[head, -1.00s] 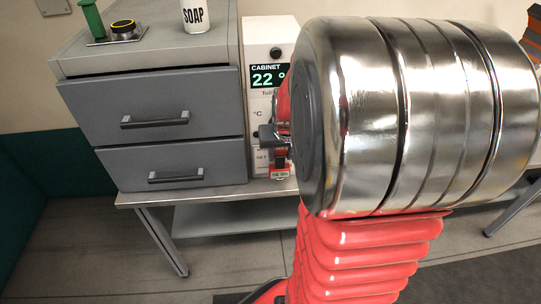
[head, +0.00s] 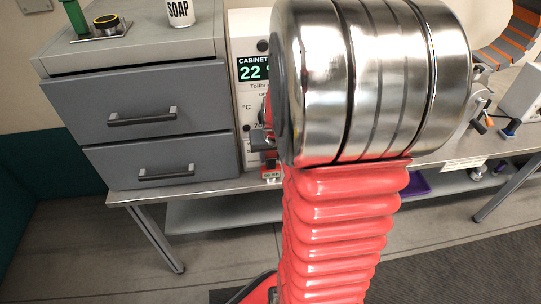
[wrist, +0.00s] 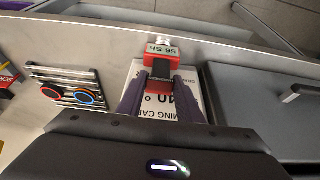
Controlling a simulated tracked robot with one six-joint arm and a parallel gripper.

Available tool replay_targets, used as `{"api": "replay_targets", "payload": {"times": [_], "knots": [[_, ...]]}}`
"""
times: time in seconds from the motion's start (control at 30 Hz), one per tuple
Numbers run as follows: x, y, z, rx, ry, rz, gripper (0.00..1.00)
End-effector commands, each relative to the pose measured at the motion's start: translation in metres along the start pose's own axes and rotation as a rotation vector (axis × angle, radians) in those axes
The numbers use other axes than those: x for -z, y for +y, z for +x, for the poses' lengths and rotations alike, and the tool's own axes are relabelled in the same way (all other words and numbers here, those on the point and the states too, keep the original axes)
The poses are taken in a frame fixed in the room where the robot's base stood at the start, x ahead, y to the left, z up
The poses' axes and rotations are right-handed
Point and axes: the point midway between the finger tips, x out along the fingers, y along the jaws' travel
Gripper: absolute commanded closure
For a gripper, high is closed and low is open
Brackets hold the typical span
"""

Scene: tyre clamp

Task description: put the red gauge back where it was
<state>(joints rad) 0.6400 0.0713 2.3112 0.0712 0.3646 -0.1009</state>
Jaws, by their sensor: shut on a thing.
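The red gauge (wrist: 157,72) is between my gripper's two dark fingers in the wrist view, with a pale readout marked "56 Sh" and a small metal tip at its far end. My gripper (wrist: 161,80) is shut on it. In the head view the gauge (head: 269,176) shows only as a small red and pale piece at the bench's front edge, before the white cabinet. My arm hides most of the gripper there. I cannot tell whether the gauge touches the bench.
A white cabinet (head: 247,90) reading 22 ° stands beside a grey drawer unit (head: 150,105) with both drawers shut. The wrist view shows a slotted metal plate (wrist: 64,83) with red-ringed and blue-ringed parts. My arm hides much of the bench.

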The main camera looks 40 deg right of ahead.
Motion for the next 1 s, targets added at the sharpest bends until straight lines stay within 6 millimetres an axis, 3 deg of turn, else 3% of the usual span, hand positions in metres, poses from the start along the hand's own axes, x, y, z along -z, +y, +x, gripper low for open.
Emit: {"api": "replay_targets", "payload": {"times": [0.1, 0.13, 0.4, 0.77, 1.0], "knots": [[-0.001, 0.000, 0.002, 0.000, 0.000, 0.001, 0.87], [-0.001, 0.001, 0.002, 0.000, -0.001, 0.001, 0.67], [-0.001, 0.001, 0.002, -0.001, 0.000, 0.002, 0.49], [0.001, 0.001, -0.002, -0.001, 0.001, 0.003, 0.49], [0.001, 0.002, -0.021, -0.002, 0.003, 0.003, 0.49]]}}
